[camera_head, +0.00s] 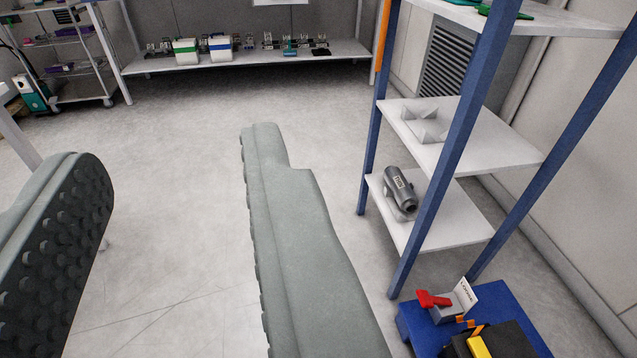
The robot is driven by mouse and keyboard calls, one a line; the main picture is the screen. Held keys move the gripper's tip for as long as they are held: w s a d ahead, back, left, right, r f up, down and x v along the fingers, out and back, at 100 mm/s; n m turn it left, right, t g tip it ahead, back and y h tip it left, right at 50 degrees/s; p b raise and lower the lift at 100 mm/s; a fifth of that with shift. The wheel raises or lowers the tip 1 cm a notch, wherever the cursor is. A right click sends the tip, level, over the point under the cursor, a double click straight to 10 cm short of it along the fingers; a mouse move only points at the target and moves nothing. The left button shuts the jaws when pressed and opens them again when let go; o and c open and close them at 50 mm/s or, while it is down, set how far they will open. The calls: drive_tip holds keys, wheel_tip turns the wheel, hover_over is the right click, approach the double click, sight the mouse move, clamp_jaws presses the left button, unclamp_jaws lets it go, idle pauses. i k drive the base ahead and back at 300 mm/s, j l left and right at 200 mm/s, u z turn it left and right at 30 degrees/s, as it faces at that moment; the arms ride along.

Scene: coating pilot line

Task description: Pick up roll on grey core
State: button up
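My gripper (170,155) is open, with its two grey fingers wide apart. The left finger shows a studded inner pad, and the right finger reaches up through the middle of the view. Only bare floor shows between the fingers. I cannot make out a roll on a grey core for sure in this view. A grey cylindrical object with a pale label (399,188) lies on the lower shelf of the blue rack, right of my gripper and apart from it. It looks more like a motor or housing than a roll.
The blue-post rack (462,120) stands close on the right. A blue platform (520,310) with red, black and yellow items is at lower right. A long low bench (250,58) with boxes and small parts is at the back. The middle floor is clear.

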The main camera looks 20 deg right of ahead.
sight(400, 188)
drive_tip(key=i+j+u, duration=0.15)
drive_tip(key=i, duration=0.4)
drive_tip(key=i+j+u, duration=0.15)
drive_tip(key=i, duration=0.45)
drive_tip(key=i+z, duration=0.25)
drive_tip(key=i, duration=0.6)
drive_tip(key=i+z, duration=0.25)
drive_tip(key=i, duration=0.6)
drive_tip(key=i+z, duration=0.15)
drive_tip(key=i, duration=0.7)
drive_tip(key=i+j+z, duration=0.1)
drive_tip(key=i, duration=0.75)
drive_tip(key=i+l+z, duration=0.1)
drive_tip(key=i+z, duration=0.2)
drive_tip(key=i, duration=0.3)
drive_tip(key=i+z, duration=0.35)
drive_tip(key=i, duration=0.25)
drive_tip(key=i+j+z, duration=0.3)
drive_tip(key=i, duration=0.3)
drive_tip(key=i+z, duration=0.2)
drive_tip(key=i, duration=0.8)
drive_tip(key=i+j+z, duration=0.15)
drive_tip(key=i, duration=0.9)
drive_tip(key=i+z, duration=0.1)
drive_tip(key=z, duration=4.3)
